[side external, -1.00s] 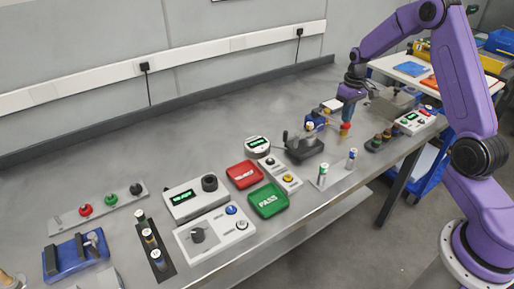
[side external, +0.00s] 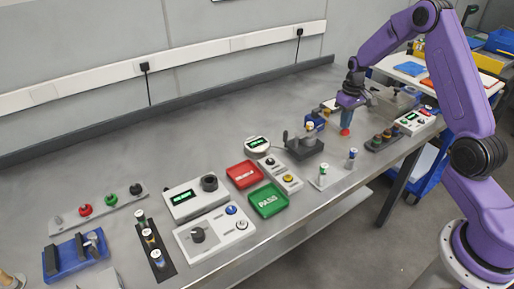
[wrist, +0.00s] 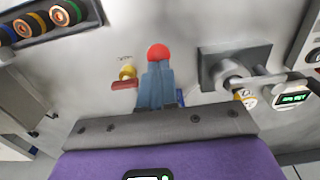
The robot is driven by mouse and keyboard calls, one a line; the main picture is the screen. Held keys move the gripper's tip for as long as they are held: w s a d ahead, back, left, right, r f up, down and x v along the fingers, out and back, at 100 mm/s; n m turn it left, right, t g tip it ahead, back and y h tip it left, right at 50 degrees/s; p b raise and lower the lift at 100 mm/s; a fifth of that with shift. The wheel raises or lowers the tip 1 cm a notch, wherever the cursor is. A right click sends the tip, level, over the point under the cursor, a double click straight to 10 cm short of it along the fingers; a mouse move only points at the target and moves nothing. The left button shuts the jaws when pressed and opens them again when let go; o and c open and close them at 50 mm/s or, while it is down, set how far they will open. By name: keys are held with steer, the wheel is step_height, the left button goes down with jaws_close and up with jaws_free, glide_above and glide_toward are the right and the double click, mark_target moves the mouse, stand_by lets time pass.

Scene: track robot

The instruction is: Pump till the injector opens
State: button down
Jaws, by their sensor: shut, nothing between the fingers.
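A red knob (side external: 346,131) stands on the bench below my gripper (side external: 347,124). It also shows as a red ball (wrist: 158,52) at the tips of my gripper's blue fingers (wrist: 157,68) in the wrist view. The fingers are shut with nothing between them. They hide what is under the knob, and contact with it cannot be told. A dark fixture (side external: 305,149) left of the gripper carries an upright part with a pale top (side external: 310,129), possibly the injector. A round gauge (side external: 257,145) with a green display is left of it; its reading is too small to read.
A blue part (side external: 316,119) stands just behind the fixture. A dark rack of coloured cylinders (side external: 384,139) and a button box (side external: 415,123) are to the right. Red (side external: 244,175) and green (side external: 268,201) trays lie left. The back of the bench is clear.

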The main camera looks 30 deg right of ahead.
step_height(320, 180, up, 10)
stand_by(1.2)
stand_by(0.9)
steer(key=s+a+r+n, duration=0.25)
steer(key=s+a, duration=0.35)
steer(key=a, duration=0.4)
steer(key=s+a+r+n, duration=0.25)
steer(key=s+a, duration=0.35)
steer(key=a, duration=0.4)
steer(key=s+a+n, duration=0.1)
steer(key=s+n, duration=0.2)
steer(key=s, duration=0.8)
steer(key=s+a+f+n, duration=0.1)
steer(key=s+n, duration=0.3)
steer(key=s, duration=0.7)
steer(key=shift+s+a+f+n, duration=0.2)
steer(key=shift+s+a+n, duration=0.1)
steer(key=shift+a, duration=0.1)
